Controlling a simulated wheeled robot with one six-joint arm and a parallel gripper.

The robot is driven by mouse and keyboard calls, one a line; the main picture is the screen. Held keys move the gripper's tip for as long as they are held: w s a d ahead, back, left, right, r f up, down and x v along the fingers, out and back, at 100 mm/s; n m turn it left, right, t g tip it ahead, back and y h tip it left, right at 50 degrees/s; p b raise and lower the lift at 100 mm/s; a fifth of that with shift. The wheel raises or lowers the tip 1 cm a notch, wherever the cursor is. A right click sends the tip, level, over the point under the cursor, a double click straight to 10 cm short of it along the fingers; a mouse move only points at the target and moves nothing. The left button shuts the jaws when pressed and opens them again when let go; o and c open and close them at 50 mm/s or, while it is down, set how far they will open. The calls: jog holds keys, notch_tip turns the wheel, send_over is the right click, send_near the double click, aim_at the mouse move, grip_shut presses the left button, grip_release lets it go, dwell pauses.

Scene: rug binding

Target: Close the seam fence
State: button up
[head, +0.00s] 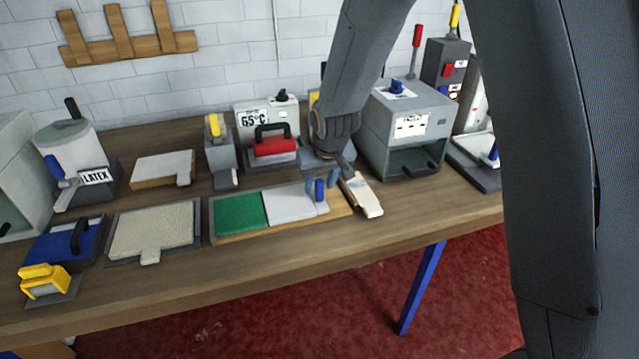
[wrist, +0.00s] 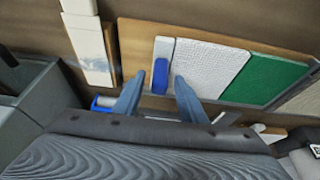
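The seam board (head: 238,238) is wooden and carries a green pad (head: 238,213) and a white textured pad (head: 287,203). At its right end is a pale grey strip, apparently the seam fence (head: 322,209), with an upright blue handle (head: 320,188). In the wrist view the fence (wrist: 159,48) lies along the white pad's edge, with its blue handle (wrist: 160,74). I cannot tell whether a gap remains there. My gripper (head: 320,182) points down over this end, open, with one finger on each side of the handle. No finger contact is visible.
A pale flat block (head: 362,196) lies just right of the board. A grey open-fronted machine (head: 408,130) stands behind it. The table front (head: 240,272) is clear.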

jog(key=shift+w+f, duration=0.25)
jog(key=shift+f, duration=0.35)
grip_shut()
jog(key=shift+a, duration=0.15)
jog(key=shift+s+a, duration=0.1)
grip_release()
